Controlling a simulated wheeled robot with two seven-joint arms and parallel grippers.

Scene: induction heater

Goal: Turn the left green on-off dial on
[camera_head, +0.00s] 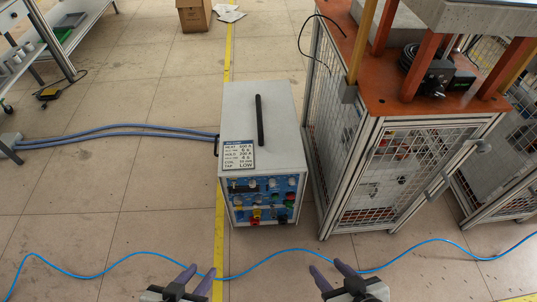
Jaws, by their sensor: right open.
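The induction heater (262,115) is a white box with a black top handle, standing on the floor ahead of me. Its blue front panel (263,184) faces me and carries several small dials, with red, yellow and black parts low down.
A caged frame with an orange top (385,95) stands close at the heater's right. A blue cable (120,262) crosses the floor near my grippers. Thick hoses (120,132) run left from the heater. A cardboard box (194,15) stands behind.

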